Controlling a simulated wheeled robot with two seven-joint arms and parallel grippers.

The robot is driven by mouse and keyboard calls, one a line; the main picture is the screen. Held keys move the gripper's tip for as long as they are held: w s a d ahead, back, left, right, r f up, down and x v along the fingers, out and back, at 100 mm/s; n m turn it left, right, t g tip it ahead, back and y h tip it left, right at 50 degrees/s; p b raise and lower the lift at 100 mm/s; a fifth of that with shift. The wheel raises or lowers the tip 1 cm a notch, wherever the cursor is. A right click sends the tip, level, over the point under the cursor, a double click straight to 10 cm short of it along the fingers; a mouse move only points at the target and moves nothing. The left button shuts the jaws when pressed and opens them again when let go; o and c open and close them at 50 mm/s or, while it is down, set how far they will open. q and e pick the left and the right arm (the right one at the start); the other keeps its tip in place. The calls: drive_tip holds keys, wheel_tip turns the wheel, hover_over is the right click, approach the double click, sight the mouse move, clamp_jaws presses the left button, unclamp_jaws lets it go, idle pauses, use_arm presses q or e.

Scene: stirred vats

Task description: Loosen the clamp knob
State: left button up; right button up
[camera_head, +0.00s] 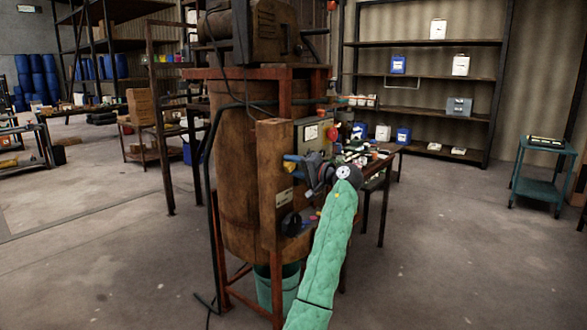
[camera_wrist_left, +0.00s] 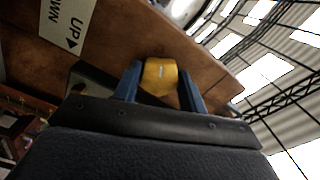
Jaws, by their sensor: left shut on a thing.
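The clamp knob (camera_wrist_left: 161,78) is yellow and blocky and sits against a brown wooden-looking panel in the left wrist view. My left gripper (camera_wrist_left: 160,70) is shut on it, with one blue finger on each side. In the head view my left gripper (camera_head: 291,162) reaches the side of the brown post (camera_head: 270,185) on the front of the vat (camera_head: 235,150). The knob is mostly hidden there by the fingers. My right gripper is in neither view.
A label with "UP" (camera_wrist_left: 70,18) is on the panel. A grey control box (camera_head: 312,132) stands beside the post, above a cluttered bench. A green bucket (camera_head: 277,288) is under the vat. Open floor lies right, before a teal cart (camera_head: 538,158).

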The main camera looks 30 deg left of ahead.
use_arm(q)
drive_tip(key=shift+f, duration=0.15)
drive_tip(key=o, duration=1)
drive_tip(key=shift+c, duration=0.2)
drive_tip(key=shift+d, duration=0.1)
drive_tip(key=d+b, duration=0.1)
drive_tip(key=d, duration=0.6)
drive_tip(key=shift+s+d, duration=0.25)
drive_tip(key=shift+d, duration=0.1)
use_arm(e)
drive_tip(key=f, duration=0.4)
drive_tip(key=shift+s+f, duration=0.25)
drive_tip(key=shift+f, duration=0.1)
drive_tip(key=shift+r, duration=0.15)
